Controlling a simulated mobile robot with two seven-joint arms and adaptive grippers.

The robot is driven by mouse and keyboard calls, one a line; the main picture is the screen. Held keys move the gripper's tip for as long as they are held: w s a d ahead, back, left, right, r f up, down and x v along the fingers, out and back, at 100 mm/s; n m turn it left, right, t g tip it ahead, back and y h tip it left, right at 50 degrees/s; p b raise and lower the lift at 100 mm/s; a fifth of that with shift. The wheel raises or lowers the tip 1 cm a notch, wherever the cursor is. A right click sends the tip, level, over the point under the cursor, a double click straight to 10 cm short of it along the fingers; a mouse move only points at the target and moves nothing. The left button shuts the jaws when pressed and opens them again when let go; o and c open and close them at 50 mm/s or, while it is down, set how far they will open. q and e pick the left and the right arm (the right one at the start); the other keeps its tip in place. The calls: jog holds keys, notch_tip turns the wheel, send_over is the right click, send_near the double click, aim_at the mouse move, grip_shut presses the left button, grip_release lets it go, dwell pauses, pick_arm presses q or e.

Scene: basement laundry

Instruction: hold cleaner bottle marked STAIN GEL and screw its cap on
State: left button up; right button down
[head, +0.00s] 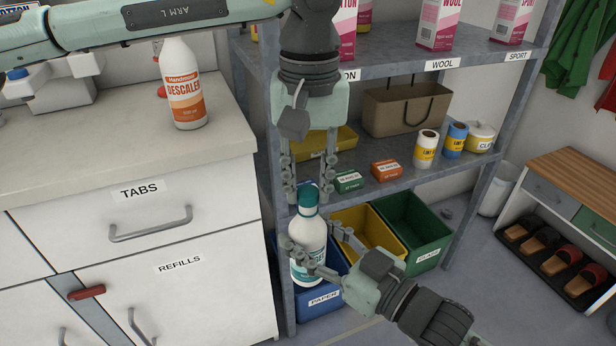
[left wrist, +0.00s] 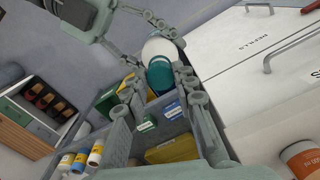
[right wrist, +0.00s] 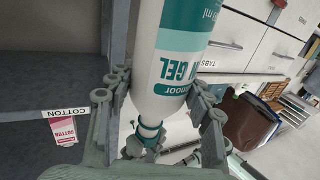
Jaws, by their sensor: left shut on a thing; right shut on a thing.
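The white STAIN GEL bottle (head: 307,246) is upright in the air in front of the shelf unit. Its teal label, partly reading "GEL", shows upside down in the right wrist view (right wrist: 182,50). My right gripper (head: 316,254) is shut around the bottle's body from the lower right. The teal cap (head: 308,193) sits at the bottle's neck. My left gripper (head: 307,186) points down from above, shut on the cap. The cap also shows in the left wrist view (left wrist: 160,76), with the white bottle (left wrist: 158,47) beyond it. The thread is hidden.
The counter (head: 90,150) at left carries a descaler bottle (head: 184,90). The shelf (head: 400,165) behind holds small boxes, a bag (head: 405,108) and rolls. Blue (head: 322,303), yellow (head: 385,226) and green (head: 425,225) bins stand below, close behind the bottle.

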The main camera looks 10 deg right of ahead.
pick_arm(q)
jog(key=shift+f, duration=0.55)
dwell(0.4)
jog(key=m, duration=1.3)
jog(key=shift+a, duration=0.1)
jog(key=o, duration=0.7)
